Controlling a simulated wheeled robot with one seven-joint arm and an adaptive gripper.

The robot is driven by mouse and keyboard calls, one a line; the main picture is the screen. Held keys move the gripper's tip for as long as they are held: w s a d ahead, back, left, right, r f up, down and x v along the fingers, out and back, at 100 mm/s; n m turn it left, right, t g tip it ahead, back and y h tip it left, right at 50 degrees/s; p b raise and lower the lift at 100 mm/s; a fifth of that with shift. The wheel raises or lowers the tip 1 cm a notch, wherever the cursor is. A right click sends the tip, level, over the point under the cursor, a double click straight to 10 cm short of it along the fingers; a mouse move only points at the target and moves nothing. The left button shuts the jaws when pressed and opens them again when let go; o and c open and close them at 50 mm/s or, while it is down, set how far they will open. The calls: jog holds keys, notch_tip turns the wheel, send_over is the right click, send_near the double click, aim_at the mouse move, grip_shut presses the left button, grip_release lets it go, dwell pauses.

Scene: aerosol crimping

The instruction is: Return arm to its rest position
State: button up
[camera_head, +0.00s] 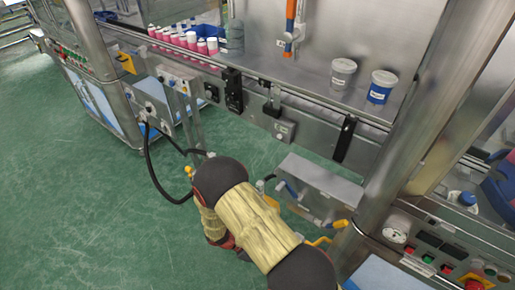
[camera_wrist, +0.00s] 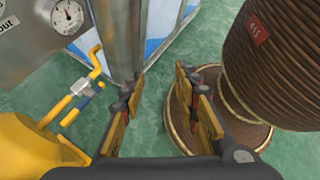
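My gripper (camera_wrist: 160,82) is open and empty in the wrist view. Its two fingers stand well apart, with green floor between and beyond them. In the head view my arm (camera_head: 255,225), in a yellowish cover with dark joints, is bent low in front of the machine, over the floor. The gripper itself is mostly hidden behind the arm there. In the wrist view a yellow-handled valve (camera_wrist: 82,85) and a steel panel with a round gauge (camera_wrist: 67,16) are left of the fingers.
The steel machine bench (camera_head: 310,95) runs along the back. It carries several pink cans (camera_head: 190,40), a grey tub (camera_head: 342,72) and a blue-labelled tub (camera_head: 381,87). A black hose (camera_head: 152,165) hangs left of my arm. A thick steel post (camera_head: 425,125) stands right. Green floor (camera_head: 80,215) is clear at left.

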notch_tip(320, 180, up, 29)
jog(key=s+d+m+y+p, duration=0.1)
jog(key=s+m+y+p, duration=0.15)
jog(key=m+y, duration=0.75)
jog(key=s+d+r+m+t+p, duration=0.1)
jog(key=s+d+r+m+t, duration=0.2)
jog(key=r, duration=0.9)
jog(key=s+d+r+m+t+y+p, duration=0.1)
jog(key=s+d+r+m+t+p, duration=0.1)
jog(key=d+r, duration=0.5)
notch_tip(320, 180, up, 5)
jog(key=s+m+t, duration=0.1)
jog(key=m+t, duration=0.1)
jog(key=m, duration=0.1)
jog(key=shift+t, duration=0.3)
